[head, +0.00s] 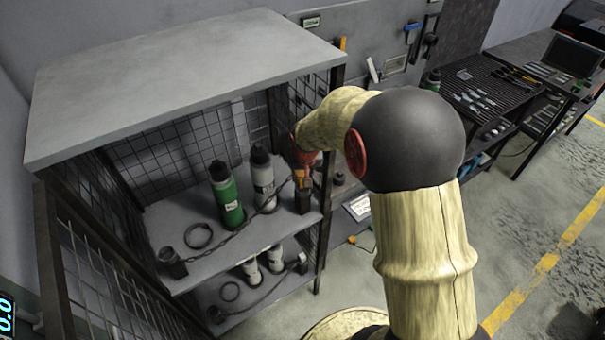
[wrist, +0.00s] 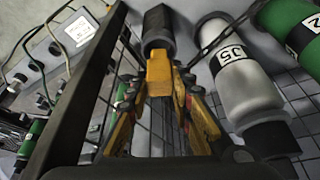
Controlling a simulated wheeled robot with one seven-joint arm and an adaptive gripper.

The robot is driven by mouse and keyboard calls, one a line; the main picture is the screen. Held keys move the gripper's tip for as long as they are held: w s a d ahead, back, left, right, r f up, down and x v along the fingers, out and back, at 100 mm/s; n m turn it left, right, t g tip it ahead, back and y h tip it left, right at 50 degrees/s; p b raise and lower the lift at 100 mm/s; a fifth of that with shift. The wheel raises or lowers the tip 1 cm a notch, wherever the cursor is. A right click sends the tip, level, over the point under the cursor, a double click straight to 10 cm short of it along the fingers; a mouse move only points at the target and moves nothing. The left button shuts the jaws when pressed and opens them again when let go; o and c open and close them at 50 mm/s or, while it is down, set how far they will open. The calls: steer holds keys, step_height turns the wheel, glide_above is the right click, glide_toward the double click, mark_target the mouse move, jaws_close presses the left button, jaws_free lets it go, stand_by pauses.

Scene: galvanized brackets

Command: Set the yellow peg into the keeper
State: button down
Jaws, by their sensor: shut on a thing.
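The yellow peg (wrist: 158,76) sits between the fingers of my gripper (wrist: 160,88) in the wrist view, and my gripper is shut on it. The dark keeper (wrist: 156,30) is straight beyond the peg, in line with its far end. The peg meets or overlaps the keeper's mouth in the picture; how deep it goes, if at all, I cannot tell. In the head view the keeper (head: 304,200) stands upright at the right front corner of the upper shelf, with my gripper (head: 303,168) just above it. The peg is mostly hidden there by my gripper.
A green bottle (head: 227,196) and a grey bottle (head: 263,182) stand left of the keeper. A chain (head: 235,227) runs to a dark cup (head: 173,263) at the front left. A dark cage post (wrist: 85,95) is close left of my gripper. A ring (head: 198,236) lies on the shelf (head: 170,220).

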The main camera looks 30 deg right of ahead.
steer(key=shift+f+b, duration=0.85)
steer(key=shift+f, duration=0.4)
steer(key=c, duration=1.6)
jaws_free()
steer(key=shift+o, duration=0.5)
steer(key=v, duration=1.2)
